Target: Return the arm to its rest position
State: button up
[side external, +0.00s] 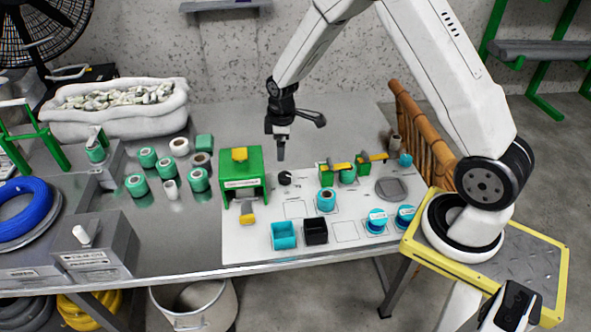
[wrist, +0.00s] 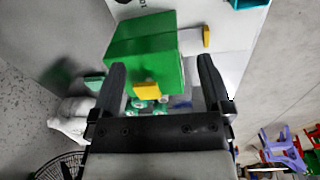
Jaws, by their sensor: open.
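My gripper (side external: 281,148) hangs above the white board (side external: 345,231) in the side external view, with nothing under it but air. In the wrist view my gripper (wrist: 160,75) shows two black fingers spread apart, with nothing between them in contact. The blue cable (side external: 22,210) lies coiled on a grey round holder at the far left of the table. The green box (side external: 242,172) with a yellow part on top stands left of my gripper; it also shows beyond the fingers in the wrist view (wrist: 145,45).
Teal and white spools (side external: 147,157) stand on the metal table left of the green box. A teal open box (side external: 284,235) and a black one (side external: 316,231) sit at the board's front. Green-yellow fixtures (side external: 327,172) stand right of my gripper. A white sack (side external: 118,107) is at the back left.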

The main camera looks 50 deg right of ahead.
jog(key=s+a+r+m, duration=0.4)
jog(key=s, duration=0.5)
jog(key=s+a+r+m+t, duration=0.1)
jog(key=s+a+r+m, duration=0.3)
jog(key=s, duration=0.4)
jog(key=shift+s+a+r+t, duration=0.2)
jog(key=shift+s+r+t, duration=0.15)
jog(key=shift+r, duration=0.45)
